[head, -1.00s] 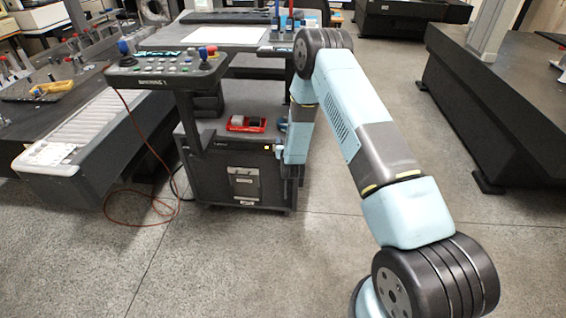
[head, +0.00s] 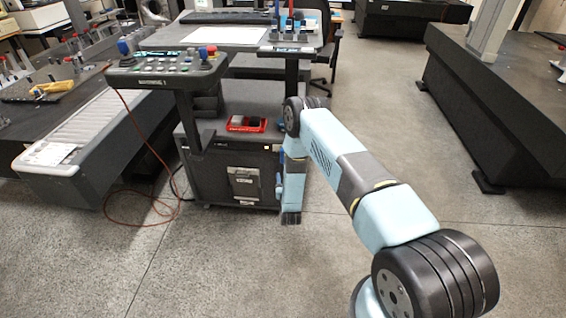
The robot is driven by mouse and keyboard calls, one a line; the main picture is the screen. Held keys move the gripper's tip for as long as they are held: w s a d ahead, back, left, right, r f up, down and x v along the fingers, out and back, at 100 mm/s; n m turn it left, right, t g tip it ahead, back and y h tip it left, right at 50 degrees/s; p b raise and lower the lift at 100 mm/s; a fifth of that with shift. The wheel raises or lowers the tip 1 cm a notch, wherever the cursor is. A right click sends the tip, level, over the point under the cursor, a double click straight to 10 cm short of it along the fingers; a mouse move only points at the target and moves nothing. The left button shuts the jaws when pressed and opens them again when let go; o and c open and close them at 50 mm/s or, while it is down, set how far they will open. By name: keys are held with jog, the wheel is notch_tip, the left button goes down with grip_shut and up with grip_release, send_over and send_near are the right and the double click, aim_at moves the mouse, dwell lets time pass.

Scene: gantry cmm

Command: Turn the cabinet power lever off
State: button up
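The dark cabinet (head: 207,178) stands left of the centre, with a pale label plate on its front. A small blue part (head: 279,184), which looks like the power lever, shows at the right edge of the cabinet front, close beside my arm. Its exact position is too small to tell. My gripper (head: 291,218) is the dark end of my arm and points down by the cabinet's lower right corner. It appears apart from the blue part. Its fingers are too small and dark to show whether they are open.
A red tray (head: 246,124) lies on top of the cabinet. A control panel (head: 168,68) on a post stands above its left side. A red cable (head: 120,219) loops on the floor at left. A dark granite table (head: 500,100) stands at right. The floor in front is clear.

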jog(key=w, duration=1.1)
jog(key=shift+w, duration=0.2)
jog(key=shift+a, duration=0.1)
grip_shut()
